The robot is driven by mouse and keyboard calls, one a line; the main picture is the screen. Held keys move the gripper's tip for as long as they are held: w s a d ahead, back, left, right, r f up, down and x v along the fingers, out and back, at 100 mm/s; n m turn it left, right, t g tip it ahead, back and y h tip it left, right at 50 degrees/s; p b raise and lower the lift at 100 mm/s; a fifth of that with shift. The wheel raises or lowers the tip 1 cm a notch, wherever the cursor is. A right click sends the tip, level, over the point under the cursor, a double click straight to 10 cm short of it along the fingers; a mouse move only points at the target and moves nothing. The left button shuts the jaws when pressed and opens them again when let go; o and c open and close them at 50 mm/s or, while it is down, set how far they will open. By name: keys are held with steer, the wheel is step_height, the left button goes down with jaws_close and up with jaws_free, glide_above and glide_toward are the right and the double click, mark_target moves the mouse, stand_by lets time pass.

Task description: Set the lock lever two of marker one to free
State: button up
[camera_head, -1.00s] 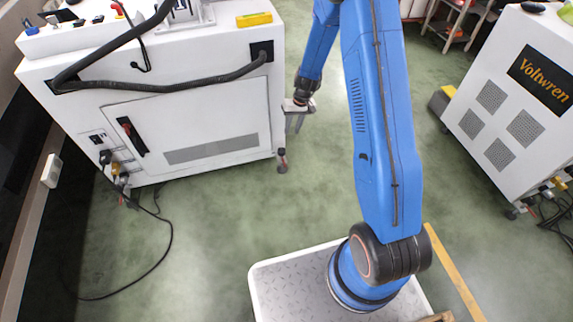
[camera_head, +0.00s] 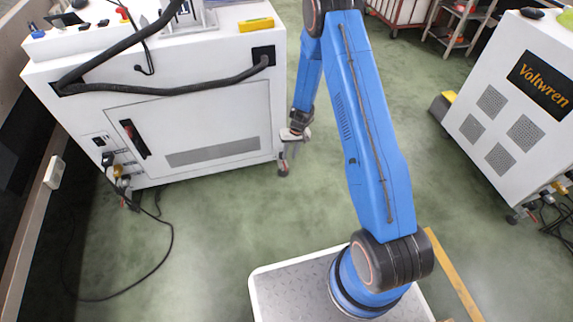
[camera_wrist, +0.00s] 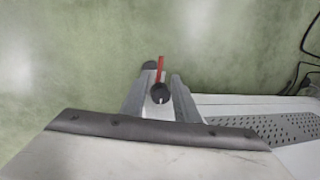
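The white machine cabinet (camera_head: 200,115) stands at the left in the head view, with a caster (camera_head: 283,167) under its near right corner. In the wrist view, a small red lever (camera_wrist: 161,66) sticks up in the picture from a dark round part (camera_wrist: 160,93). My gripper (camera_wrist: 157,88) is open, with one grey finger on each side of this part and the lever between and just beyond the tips. I cannot tell whether the fingers touch it. In the head view my gripper (camera_head: 291,148) is low beside the cabinet's corner, just above the caster.
A second white cabinet (camera_head: 520,110), lettered Voltwren, stands at the right. A thick black hose (camera_head: 165,90) hangs across the left cabinet, and a black cable (camera_head: 168,255) lies on the floor at left. The green floor (camera_head: 240,220) between the cabinets is mostly clear.

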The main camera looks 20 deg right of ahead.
mark_target(285, 167)
step_height(285, 167, down, 8)
steer(key=a, duration=0.1)
steer(key=shift+a+r, duration=0.25)
jaws_close()
